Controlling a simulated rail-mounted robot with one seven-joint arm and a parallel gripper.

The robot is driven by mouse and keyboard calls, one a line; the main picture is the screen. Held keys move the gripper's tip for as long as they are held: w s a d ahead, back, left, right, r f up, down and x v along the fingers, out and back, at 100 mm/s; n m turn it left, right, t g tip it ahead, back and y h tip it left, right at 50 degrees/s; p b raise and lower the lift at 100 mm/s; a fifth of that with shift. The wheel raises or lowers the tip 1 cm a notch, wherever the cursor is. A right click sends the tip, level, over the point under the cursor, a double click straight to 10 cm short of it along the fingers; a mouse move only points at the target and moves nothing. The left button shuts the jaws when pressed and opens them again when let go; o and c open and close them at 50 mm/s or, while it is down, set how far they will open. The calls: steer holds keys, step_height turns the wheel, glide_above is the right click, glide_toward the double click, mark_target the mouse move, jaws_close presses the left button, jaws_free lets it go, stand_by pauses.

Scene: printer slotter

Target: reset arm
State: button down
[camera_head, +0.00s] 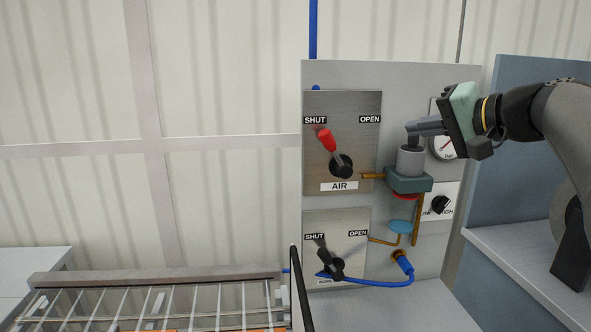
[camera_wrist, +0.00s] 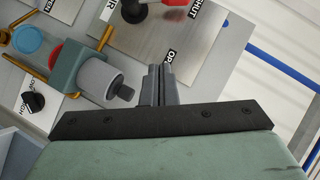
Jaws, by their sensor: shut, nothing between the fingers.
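My gripper (camera_head: 412,128) reaches in from the right, in front of the panel, with its fingers pointing left. In the wrist view its two grey fingers (camera_wrist: 160,70) are together with nothing between them. In the head view the fingers are just above the grey cylinder (camera_head: 410,162) on a green block; in the wrist view the cylinder (camera_wrist: 98,80) lies left of the fingers. The fingers seem apart from it, though the exact gap is hard to tell. The red AIR lever (camera_head: 327,140) points up-left toward SHUT, clear of the gripper.
A lower black lever (camera_head: 321,246) also points toward SHUT. A gauge (camera_head: 444,144) is partly hidden by my gripper. A blue hose (camera_head: 375,284) runs below. A wire rack (camera_head: 165,305) stands at lower left, and a blue-grey cabinet (camera_head: 505,105) at right. The left wall side is open.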

steer(key=s+a+f+g+h+p, duration=0.1)
steer(key=s+a+f+g, duration=0.15)
steer(key=f, duration=0.35)
steer(key=s+a+f+g+h, duration=0.1)
steer(key=a+f, duration=0.2)
steer(key=f, duration=0.4)
steer(key=s+a+f+n+g+h+p, duration=0.1)
steer(key=s+a+f+n+g+h, duration=0.1)
steer(key=s+f, duration=0.9)
steer(key=s+a+f+n+g+h+p, duration=0.1)
steer(key=s+a+f+n+g+h, duration=0.1)
steer(key=s+f+g, duration=0.4)
steer(key=s+f+n+h, duration=0.1)
steer(key=s+f+h, duration=0.1)
steer(key=s+f, duration=0.3)
step_height(320, 180, down, 3)
steer(key=shift+f+n, duration=0.1)
steer(key=shift+n, duration=0.3)
